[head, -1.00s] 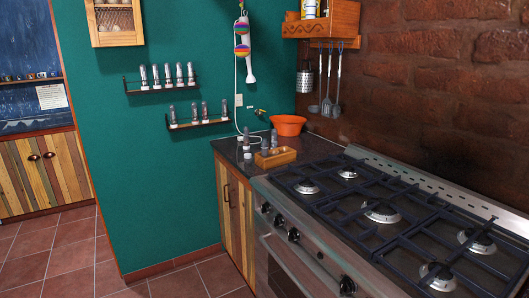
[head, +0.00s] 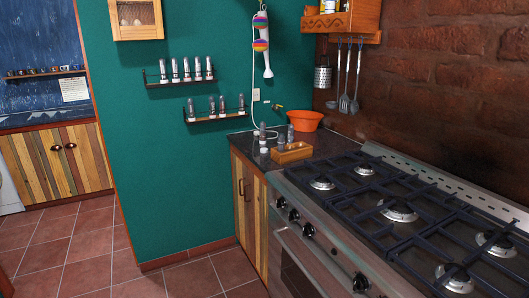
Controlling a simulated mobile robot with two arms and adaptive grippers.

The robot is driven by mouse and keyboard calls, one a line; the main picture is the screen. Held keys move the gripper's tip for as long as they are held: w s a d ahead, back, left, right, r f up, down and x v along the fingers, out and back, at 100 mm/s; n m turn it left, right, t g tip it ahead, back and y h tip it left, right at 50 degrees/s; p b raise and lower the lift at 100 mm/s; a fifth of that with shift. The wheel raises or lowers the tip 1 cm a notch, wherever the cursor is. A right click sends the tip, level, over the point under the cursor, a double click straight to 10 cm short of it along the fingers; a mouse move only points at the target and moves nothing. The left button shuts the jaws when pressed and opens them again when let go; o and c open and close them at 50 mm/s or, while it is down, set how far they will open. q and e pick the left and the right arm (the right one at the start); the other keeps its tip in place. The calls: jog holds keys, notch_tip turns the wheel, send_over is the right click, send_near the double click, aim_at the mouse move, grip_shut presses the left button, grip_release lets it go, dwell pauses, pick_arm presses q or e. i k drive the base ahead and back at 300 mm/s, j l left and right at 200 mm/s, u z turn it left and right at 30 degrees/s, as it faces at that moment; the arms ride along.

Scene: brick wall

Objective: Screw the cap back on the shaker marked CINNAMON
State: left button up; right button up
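At least two dark shakers stand on the counter (head: 325,146): one by the wall at the left (head: 262,134), another behind the wooden box (head: 291,153). A small pale item is at the foot of the left one; I cannot tell whether it is a cap or the shaker's base. No label is readable, so I cannot tell which shaker is marked CINNAMON. Neither of my grippers is in view.
A gas stove (head: 397,212) fills the right, beside the counter. An orange bowl (head: 306,121) stands at the counter's back. Utensils and a grater (head: 322,77) hang under a wooden shelf (head: 343,22). The tiled floor (head: 85,240) at the left is clear.

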aim_at(281, 138)
jog(key=i+j+z, duration=0.15)
jog(key=z, duration=0.55)
jog(key=i+j+z, duration=0.2)
jog(key=i+j, duration=0.15)
jog(key=j, duration=0.25)
jog(key=i+j+z, duration=0.15)
jog(key=j, duration=0.2)
jog(key=i+j+z, duration=0.1)
jog(key=j, duration=0.2)
jog(key=i+j+z, duration=0.1)
jog(key=j, duration=0.3)
jog(key=i+j+z, duration=0.1)
jog(key=j, duration=0.25)
jog(key=i+j, duration=0.15)
jog(key=j, duration=0.25)
jog(key=i+j, duration=0.2)
jog(key=j, duration=0.2)
jog(key=i+j, duration=0.15)
jog(key=j, duration=0.25)
